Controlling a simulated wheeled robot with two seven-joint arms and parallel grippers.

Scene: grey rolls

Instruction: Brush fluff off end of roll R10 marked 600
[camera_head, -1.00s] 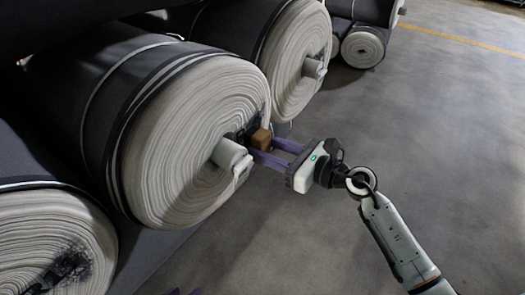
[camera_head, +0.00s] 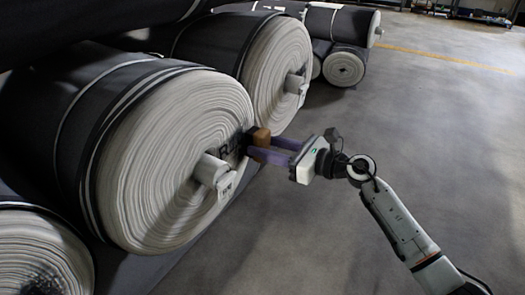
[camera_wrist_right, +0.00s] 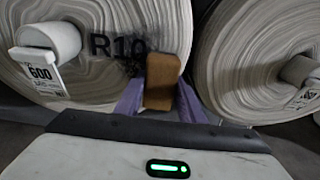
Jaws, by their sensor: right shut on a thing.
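The roll marked R10 (camera_head: 165,150) lies on its side with its pale, ringed end facing me. The right wrist view shows its black R10 lettering (camera_wrist_right: 112,46), its core stub (camera_wrist_right: 52,38) and a hanging tag reading 600 (camera_wrist_right: 40,73). Dark fluff (camera_wrist_right: 134,66) lies around the end of the lettering, beside a brown block-shaped brush (camera_wrist_right: 163,80). My right gripper (camera_head: 264,148) is shut on the brush (camera_head: 260,138), which is at the right part of the roll end. The brush hides the surface behind it; contact is hard to judge. My left gripper is out of view.
Another roll (camera_head: 278,75) stands close behind to the right, with its own core stub and tag. A lower roll (camera_head: 40,255) at the bottom left has a dark patch on its end. More rolls lie farther back. The floor (camera_head: 430,150) at right is clear.

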